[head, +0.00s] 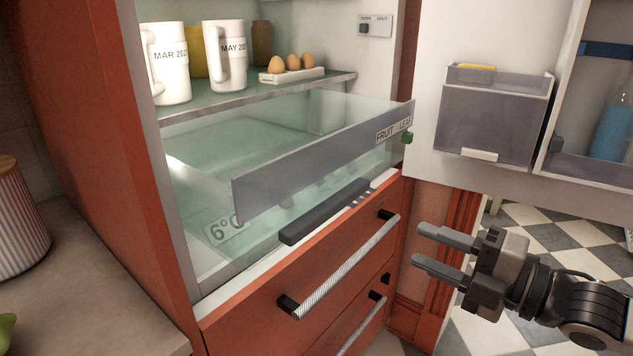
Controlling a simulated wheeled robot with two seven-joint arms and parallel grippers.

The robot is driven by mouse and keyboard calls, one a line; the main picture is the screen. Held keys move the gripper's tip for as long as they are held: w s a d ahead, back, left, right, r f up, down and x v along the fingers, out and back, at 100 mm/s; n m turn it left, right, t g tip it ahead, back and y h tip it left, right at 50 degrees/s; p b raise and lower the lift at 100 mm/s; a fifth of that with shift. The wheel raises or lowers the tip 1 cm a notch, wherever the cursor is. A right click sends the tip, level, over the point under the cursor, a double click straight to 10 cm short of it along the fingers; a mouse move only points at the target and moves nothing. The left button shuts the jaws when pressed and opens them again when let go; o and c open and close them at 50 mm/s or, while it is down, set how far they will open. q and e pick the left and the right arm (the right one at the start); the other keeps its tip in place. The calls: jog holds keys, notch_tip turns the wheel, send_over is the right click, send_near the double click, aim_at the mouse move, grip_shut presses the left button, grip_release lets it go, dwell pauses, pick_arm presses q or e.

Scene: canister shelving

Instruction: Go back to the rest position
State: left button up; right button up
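My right gripper (432,250) is at the lower right, in front of the drawers below the fridge. Its two fingers are parallel and apart, with nothing between them. It touches neither the drawers nor the fridge door. My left gripper is not in view. The fridge (135,180) stands open. Its clear drawer (320,152), labelled FRUIT and LEAF, appears to be pulled out partway. Two white jugs (171,75) marked with dates stand on the glass shelf (255,92).
The open fridge door (425,125) with a bin (493,118) is at the right. Drawers with ribbed handles (345,268) are below. An egg tray (292,76) is on the shelf. A counter (90,290) with a ribbed canister (18,225) is at the left. Checkered floor (540,215) shows at right.

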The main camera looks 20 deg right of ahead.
jog(key=s+d+f+m+h, duration=0.2)
jog(key=d+f+m+h, duration=0.4)
jog(key=f, duration=0.4)
jog(key=s+a+f+m+g+h, duration=0.1)
jog(key=s+a+f+m, duration=0.1)
jog(key=f+m, duration=0.3)
jog(key=s+a+f+m+g+h, duration=0.1)
jog(key=s+a+f+m, duration=0.1)
jog(key=f+m, duration=0.35)
jog(key=s+a+f+m+g, duration=0.1)
jog(key=a+f+m, duration=0.1)
jog(key=a+f, duration=0.3)
jog(key=s+a+f+m+g+y, duration=0.1)
jog(key=a+f+m, duration=0.2)
jog(key=a, duration=0.8)
jog(key=shift+a+f+g, duration=0.2)
jog(key=shift+f+g, duration=0.2)
jog(key=shift+f, duration=0.5)
